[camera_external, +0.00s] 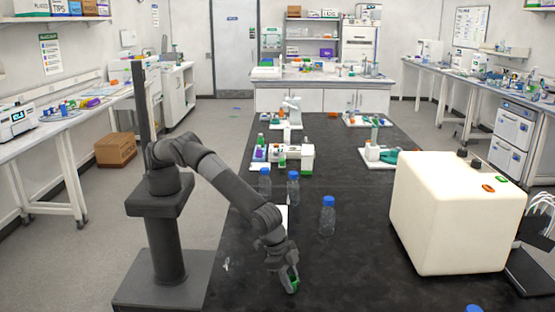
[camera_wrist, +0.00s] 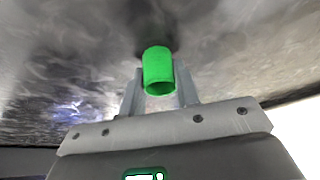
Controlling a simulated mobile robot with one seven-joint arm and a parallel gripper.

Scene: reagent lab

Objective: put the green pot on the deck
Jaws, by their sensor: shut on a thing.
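The green pot (camera_wrist: 157,66) is a small bright green cylinder with an open end towards the wrist camera. My gripper (camera_wrist: 159,76) is shut on it, with one finger on each side. In the external view my gripper (camera_external: 291,284) is low over the near part of the black bench, and only a bit of green shows at its fingers. I cannot tell whether the pot touches the bench. A white instrument with a flat base (camera_external: 290,153) and small coloured items stands further back on the bench; I cannot tell whether it is the deck.
Clear bottles with blue caps (camera_external: 327,217) stand on the black bench (camera_external: 350,270) beyond my gripper. A large cream box-shaped machine (camera_external: 450,220) stands on the right. Other white stations (camera_external: 378,157) are further back. The bench between my gripper and the cream machine is bare.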

